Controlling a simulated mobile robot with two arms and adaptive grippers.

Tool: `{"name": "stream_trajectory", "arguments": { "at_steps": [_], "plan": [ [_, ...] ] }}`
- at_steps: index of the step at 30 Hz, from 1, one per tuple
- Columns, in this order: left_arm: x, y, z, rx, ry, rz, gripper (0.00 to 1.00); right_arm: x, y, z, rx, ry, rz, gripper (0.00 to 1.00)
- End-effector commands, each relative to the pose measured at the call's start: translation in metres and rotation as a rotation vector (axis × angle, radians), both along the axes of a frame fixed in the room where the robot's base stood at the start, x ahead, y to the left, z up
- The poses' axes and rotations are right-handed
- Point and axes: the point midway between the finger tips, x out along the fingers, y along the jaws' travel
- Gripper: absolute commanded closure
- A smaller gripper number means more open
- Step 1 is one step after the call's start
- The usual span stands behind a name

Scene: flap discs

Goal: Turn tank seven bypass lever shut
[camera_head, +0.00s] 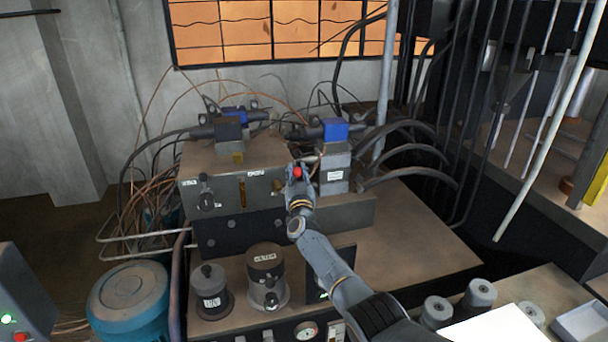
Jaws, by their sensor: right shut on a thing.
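My right gripper (299,181) reaches up from the lower right to the front of the grey hydraulic unit (225,165). It is shut on a lever with a red knob (297,172), between the grey manifold block and the blue-topped valve (335,160). The gripper and wrist hide most of the lever, so its angle cannot be told. Small labels on the block and valve are too small to read, so no tank number shows. My left gripper is not in view.
Black hoses (405,150) arch to the right of the valve. Thin cables (145,185) tangle at the left. A dark cylinder (268,275) and a smaller canister (210,290) stand in front of the unit. A teal motor (130,298) sits lower left. The tank top (425,245) at right is clear.

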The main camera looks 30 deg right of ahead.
Motion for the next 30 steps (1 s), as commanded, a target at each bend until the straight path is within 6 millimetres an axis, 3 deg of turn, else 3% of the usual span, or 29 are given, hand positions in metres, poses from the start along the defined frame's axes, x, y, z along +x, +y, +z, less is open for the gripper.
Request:
{"name": "stream_trajectory", "arguments": {
  "at_steps": [15,30],
  "plan": [
    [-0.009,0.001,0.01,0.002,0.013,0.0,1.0,0.009,0.041,0.01,-0.425,0.107,0.009,1.0],
    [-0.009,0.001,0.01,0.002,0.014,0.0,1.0,0.012,0.056,0.009,-0.59,0.151,0.011,1.0]
  ]
}}
